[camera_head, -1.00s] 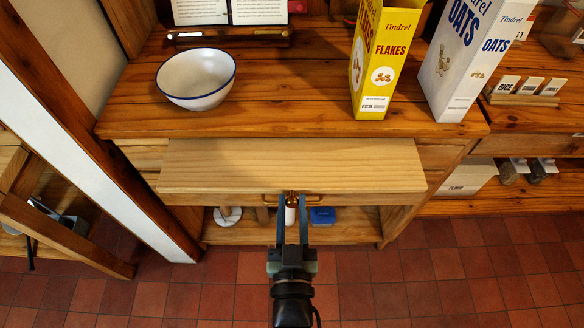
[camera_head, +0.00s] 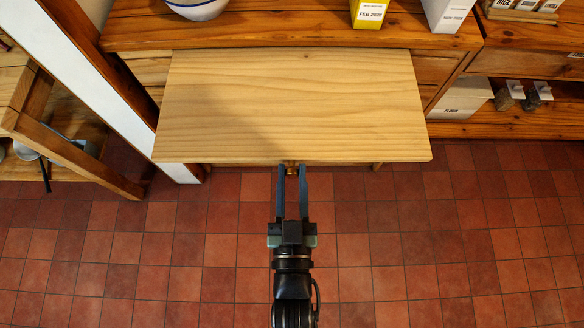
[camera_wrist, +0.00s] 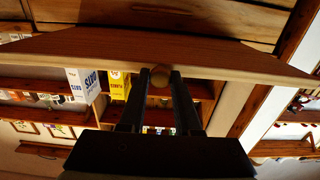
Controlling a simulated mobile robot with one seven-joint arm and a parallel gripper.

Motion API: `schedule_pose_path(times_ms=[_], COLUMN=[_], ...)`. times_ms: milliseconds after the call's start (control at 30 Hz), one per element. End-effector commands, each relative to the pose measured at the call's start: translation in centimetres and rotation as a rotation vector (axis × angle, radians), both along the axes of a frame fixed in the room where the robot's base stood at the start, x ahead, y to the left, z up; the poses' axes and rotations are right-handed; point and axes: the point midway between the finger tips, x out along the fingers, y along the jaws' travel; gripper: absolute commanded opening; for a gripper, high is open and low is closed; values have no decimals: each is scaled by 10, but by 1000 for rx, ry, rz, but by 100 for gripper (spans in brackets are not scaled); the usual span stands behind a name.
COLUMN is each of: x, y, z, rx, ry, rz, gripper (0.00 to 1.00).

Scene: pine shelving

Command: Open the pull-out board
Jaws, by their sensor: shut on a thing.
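The pull-out board (camera_head: 295,105) is a pale pine slab. In the head view it sticks well out from under the darker worktop (camera_head: 290,28). A small brass-coloured handle (camera_head: 291,167) sits at the middle of its front edge. My gripper (camera_head: 292,170) is at that edge with its two dark fingers either side of the handle, shut on it. In the wrist view the board (camera_wrist: 165,48) spans the picture, and a round brass part of the handle (camera_wrist: 160,76) shows between the fingers (camera_wrist: 158,88).
A white bowl (camera_head: 197,8), a yellow flakes box (camera_head: 369,12) and an oats box (camera_head: 447,14) stand on the worktop. A white post (camera_head: 100,75) and low wooden frame (camera_head: 75,150) are at the left. The tiled floor (camera_head: 430,250) in front is clear.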

Motion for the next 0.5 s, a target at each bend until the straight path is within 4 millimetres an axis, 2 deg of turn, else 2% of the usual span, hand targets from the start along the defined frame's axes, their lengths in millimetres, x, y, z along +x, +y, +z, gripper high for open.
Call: schedule_pose_path(times_ms=[67, 100, 233, 500], x=[0, 0, 0, 0], y=[0, 0, 0, 0], z=[0, 0, 0, 0], rx=[0, 0, 0, 0], ry=[-1, -1, -1, 0], rz=[0, 0, 0, 0], gripper=[0, 35, 59, 61])
